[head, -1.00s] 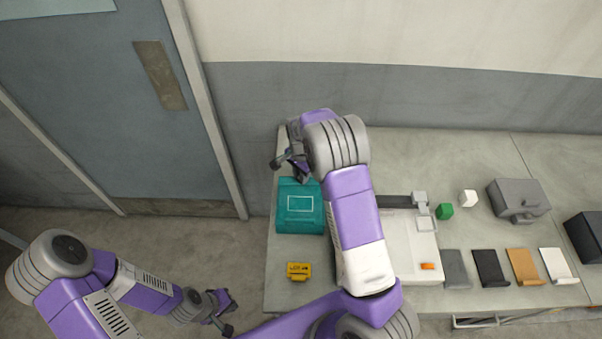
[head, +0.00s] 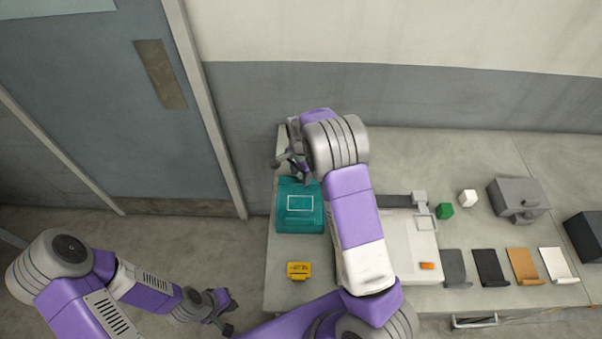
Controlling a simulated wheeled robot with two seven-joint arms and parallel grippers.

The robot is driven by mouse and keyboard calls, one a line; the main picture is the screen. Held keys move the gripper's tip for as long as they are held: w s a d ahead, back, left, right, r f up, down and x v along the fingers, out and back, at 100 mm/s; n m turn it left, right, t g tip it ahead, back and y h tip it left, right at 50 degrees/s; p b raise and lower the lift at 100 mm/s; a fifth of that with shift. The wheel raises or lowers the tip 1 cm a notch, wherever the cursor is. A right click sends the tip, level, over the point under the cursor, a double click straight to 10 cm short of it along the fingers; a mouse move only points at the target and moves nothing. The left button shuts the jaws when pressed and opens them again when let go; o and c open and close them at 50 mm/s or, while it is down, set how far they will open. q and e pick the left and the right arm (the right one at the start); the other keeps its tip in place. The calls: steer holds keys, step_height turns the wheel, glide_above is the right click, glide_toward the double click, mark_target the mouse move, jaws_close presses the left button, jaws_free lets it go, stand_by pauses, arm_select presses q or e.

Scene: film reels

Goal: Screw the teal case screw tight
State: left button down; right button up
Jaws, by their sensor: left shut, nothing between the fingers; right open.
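The teal case (head: 301,219) sits at the left end of the grey bench, with a pale rectangular outline on its top. I cannot make out its screw; my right gripper and wrist cover the far edge of the case. My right gripper (head: 292,170) is open at that far edge, its arm crossing over the bench from the front. I cannot tell whether it touches the case. My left gripper (head: 230,312) is shut and empty, low at the left, off the bench and away from the case.
A yellow labelled block (head: 299,271) lies in front of the case. Grey, black, tan and white holders line the front right. A grey box (head: 518,200) stands behind.

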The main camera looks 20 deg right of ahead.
mark_target(301, 177)
step_height(301, 177, up, 8)
steer(key=shift+f, duration=0.2)
stand_by(0.5)
